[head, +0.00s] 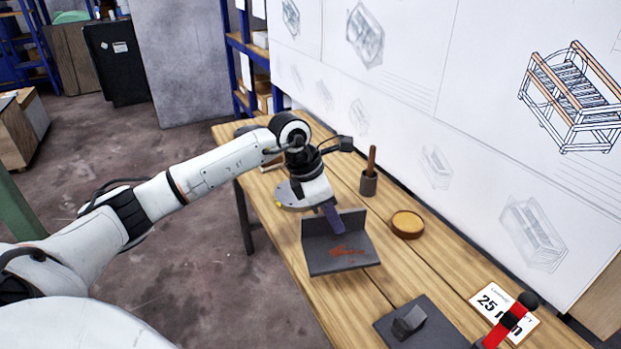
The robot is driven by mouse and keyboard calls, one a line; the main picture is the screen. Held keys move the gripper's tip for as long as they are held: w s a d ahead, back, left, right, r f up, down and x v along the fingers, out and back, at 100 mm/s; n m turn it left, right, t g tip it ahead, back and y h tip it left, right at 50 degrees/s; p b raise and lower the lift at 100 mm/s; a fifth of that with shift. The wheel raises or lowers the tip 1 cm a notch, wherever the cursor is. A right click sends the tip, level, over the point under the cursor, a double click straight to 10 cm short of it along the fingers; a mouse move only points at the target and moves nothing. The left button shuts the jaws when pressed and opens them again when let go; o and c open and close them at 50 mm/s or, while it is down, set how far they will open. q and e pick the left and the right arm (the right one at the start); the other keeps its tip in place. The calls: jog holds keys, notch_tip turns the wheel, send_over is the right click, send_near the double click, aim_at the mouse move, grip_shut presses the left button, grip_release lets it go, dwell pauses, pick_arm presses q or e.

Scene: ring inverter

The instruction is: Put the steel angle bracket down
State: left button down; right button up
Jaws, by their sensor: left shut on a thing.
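The steel angle bracket (320,260) is a dark grey L-shaped piece with an upright plate at the back and a flat plate towards the front, with reddish-orange marks on it. It is at the middle of the wooden workbench (386,247), near its left edge. My left gripper (333,221) reaches down from above and is shut on the bracket at its upright plate. I cannot tell whether the bracket touches the bench top or is slightly above it. My right gripper is not in view.
A round tan dish (407,223) lies right of the bracket. A dark cup with a wooden handle (369,183) stands behind. A dark plate with a block (407,323), a "25 mm" card (491,301) and a red and black object (511,320) are in front.

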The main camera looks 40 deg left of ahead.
pick_arm(q)
jog(key=w+a+r+n+t+y+b, duration=0.1)
jog(key=w+a+r+n+y, duration=0.25)
jog(key=a+n, duration=0.3)
jog(key=shift+n+h, duration=0.35)
jog(key=shift+n, duration=0.2)
jog(key=shift+w+d+f, duration=0.15)
jog(key=shift+f, duration=1.55)
jog(key=shift+w+d+f, duration=0.1)
jog(key=shift+d+f, duration=0.05)
jog(key=shift+f, duration=1.6)
jog(key=shift+w+d+f, duration=0.15)
jog(key=shift+f, duration=1.55)
jog(key=c, duration=2.3)
grip_release()
jog(key=shift+s+f, duration=0.25)
jog(key=shift+f, duration=0.2)
jog(key=o, duration=0.5)
jog(key=shift+r, duration=0.1)
jog(key=shift+c, duration=0.2)
jog(key=v, duration=1.2)
